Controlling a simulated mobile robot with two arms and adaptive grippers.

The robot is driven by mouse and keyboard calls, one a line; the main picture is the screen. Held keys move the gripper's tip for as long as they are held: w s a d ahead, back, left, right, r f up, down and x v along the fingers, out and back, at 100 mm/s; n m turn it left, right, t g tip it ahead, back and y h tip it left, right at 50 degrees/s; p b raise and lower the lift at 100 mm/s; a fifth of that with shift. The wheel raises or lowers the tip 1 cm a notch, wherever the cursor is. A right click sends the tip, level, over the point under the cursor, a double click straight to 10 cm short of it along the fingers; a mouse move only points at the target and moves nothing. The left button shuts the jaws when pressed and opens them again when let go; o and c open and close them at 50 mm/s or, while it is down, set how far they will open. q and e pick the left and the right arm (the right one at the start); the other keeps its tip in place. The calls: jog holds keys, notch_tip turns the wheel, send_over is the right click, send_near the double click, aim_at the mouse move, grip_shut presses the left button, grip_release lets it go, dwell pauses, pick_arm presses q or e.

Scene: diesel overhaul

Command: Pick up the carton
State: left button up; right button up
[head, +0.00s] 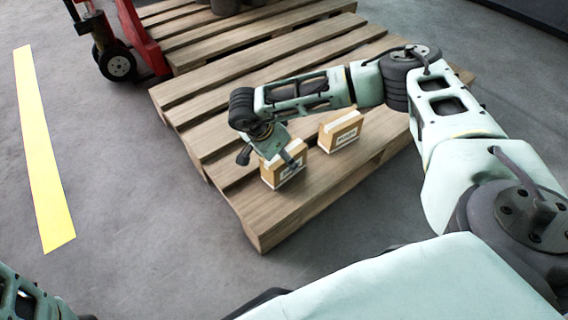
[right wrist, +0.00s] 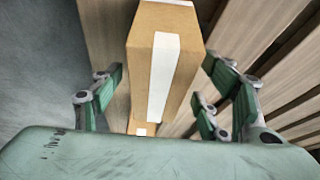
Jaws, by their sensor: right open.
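A small brown carton (head: 284,177) with a white label stands near the front corner of the wooden pallet. A second similar carton (head: 341,131) stands to its right and farther back. My right gripper (head: 268,157) is open above the nearer carton, with its fingers pointing down and hiding part of it. In the right wrist view, a carton (right wrist: 145,60) with a white strip lies between the spread fingers of my right gripper (right wrist: 163,78), with gaps on both sides. My left gripper is out of view; only a piece of my left arm shows at the lower left.
The slatted pallet (head: 205,140) has gaps between its boards. A red pallet jack (head: 140,38) stands at the upper left, and dark objects stand on the pallet's far end. A yellow line (head: 40,150) marks the grey floor, which is clear left of the pallet.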

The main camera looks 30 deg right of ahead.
jog(key=b+x, duration=0.2)
jog(key=x, duration=0.1)
jog(key=shift+f, duration=0.25)
jog(key=shift+f, duration=0.25)
dwell(0.4)
jog(key=c, duration=1.5)
